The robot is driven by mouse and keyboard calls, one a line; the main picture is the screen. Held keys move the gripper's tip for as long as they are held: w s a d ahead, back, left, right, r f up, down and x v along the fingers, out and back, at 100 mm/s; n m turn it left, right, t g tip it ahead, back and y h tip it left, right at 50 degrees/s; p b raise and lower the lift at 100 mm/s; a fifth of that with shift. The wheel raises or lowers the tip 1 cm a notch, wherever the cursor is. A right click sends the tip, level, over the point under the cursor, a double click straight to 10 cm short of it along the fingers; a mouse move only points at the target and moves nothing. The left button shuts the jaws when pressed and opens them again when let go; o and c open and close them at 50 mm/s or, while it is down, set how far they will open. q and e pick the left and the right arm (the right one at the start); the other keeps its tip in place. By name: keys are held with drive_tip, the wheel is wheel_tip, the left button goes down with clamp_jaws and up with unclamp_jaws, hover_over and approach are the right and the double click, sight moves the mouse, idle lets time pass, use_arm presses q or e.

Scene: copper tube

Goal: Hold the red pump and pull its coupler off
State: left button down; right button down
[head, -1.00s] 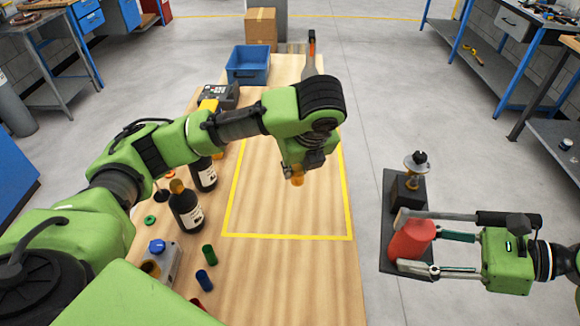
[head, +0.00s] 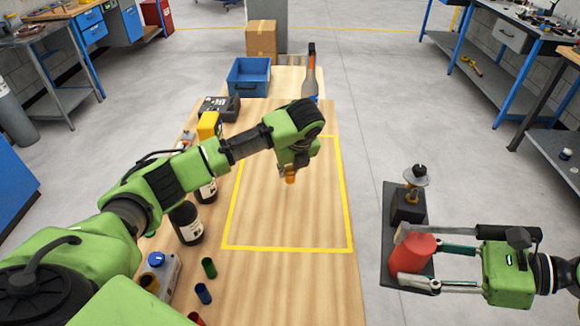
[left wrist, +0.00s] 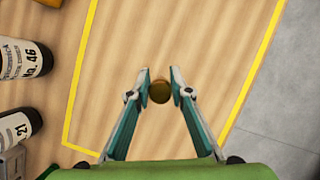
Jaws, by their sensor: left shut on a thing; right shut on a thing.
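A small brass-orange piece (head: 291,177), which looks like the coupler, hangs below my left gripper (head: 292,170) over the table, well apart from the pump. In the left wrist view, the round end of this brass piece (left wrist: 160,92) sits between the two fingertips of my left gripper (left wrist: 161,88). The pump is partly hidden by the right gripper's fingers.
A wooden table (head: 300,225) has a bare area framed by yellow tape. Dark bottles (head: 187,222) and small coloured cylinders stand along its left side. A blue bin (head: 249,77) and an orange-handled tool (head: 311,75) are at its far end. A dark stand (head: 391,200) is at the right.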

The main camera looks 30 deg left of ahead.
sight(288, 187)
use_arm(q)
drive_tip(key=shift+w+a+f, duration=0.25)
drive_tip(key=shift+w+f, duration=0.1)
drive_tip(key=shift+f, duration=0.2)
drive_tip(key=shift+f+p, duration=0.55)
drive_tip(key=shift+f, duration=0.95)
drive_tip(key=c, duration=1.8)
unclamp_jaws()
drive_tip(key=shift+f, duration=0.1)
drive_tip(key=shift+c, duration=0.2)
drive_tip(key=b+v, duration=0.1)
drive_tip(key=v, duration=1.1)
